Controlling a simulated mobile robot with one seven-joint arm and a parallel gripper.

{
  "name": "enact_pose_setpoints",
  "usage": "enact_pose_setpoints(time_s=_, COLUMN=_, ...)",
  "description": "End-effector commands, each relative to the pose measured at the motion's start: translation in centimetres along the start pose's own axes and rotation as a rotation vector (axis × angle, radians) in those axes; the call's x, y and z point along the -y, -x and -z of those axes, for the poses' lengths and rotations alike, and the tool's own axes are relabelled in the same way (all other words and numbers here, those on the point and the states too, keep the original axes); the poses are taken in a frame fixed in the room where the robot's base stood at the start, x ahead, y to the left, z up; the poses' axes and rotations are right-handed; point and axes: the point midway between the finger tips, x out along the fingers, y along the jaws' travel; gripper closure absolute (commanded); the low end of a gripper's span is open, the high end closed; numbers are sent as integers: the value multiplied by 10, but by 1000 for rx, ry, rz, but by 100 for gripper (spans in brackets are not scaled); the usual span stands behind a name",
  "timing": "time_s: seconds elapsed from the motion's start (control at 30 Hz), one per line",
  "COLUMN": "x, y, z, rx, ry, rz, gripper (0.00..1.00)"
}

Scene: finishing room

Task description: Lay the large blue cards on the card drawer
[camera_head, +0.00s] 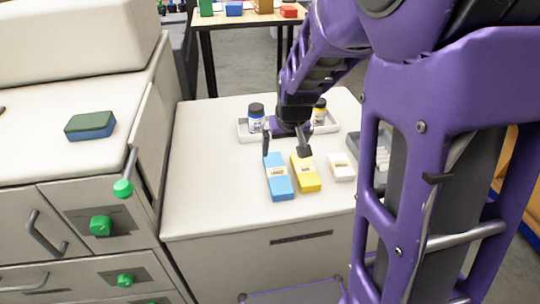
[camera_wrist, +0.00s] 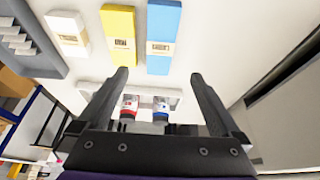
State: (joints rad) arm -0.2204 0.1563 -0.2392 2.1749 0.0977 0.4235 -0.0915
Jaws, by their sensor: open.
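The large blue card pack (camera_head: 278,180) lies flat on the white worktop, with a pale label across it. It also shows in the wrist view (camera_wrist: 164,28), beyond my fingertips. My gripper (camera_head: 285,150) is open and empty over the worktop, near the far end of the blue pack. In the wrist view my gripper (camera_wrist: 160,76) has its fingers spread, with nothing between them at the tips. I cannot tell for sure which drawer is the card drawer; drawers with green knobs (camera_head: 100,225) are in the left cabinet.
A yellow pack (camera_head: 306,175) lies close right of the blue one, then a white pack (camera_head: 341,168) and a grey slotted holder (camera_head: 382,149). A white tray (camera_head: 247,136) with bottles stands behind. A green-and-blue block (camera_head: 90,125) lies on the left cabinet. The worktop's left part is clear.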

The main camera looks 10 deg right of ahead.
Motion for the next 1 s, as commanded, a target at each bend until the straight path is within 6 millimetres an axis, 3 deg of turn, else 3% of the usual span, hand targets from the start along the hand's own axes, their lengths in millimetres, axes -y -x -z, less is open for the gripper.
enact_pose_setpoints(time_s=0.1, x=0, y=-31, z=-3, rx=6, ry=-2, rz=-1, gripper=0)
enact_pose_setpoints(time_s=0.33, x=0, y=-78, z=-2, rx=4, ry=-2, rz=0, gripper=0)
enact_pose_setpoints(time_s=0.67, x=0, y=-106, z=0, rx=2, ry=-1, rz=0, gripper=0)
enact_pose_setpoints(time_s=1.0, x=1, y=-149, z=1, rx=1, ry=-2, rz=0, gripper=0)
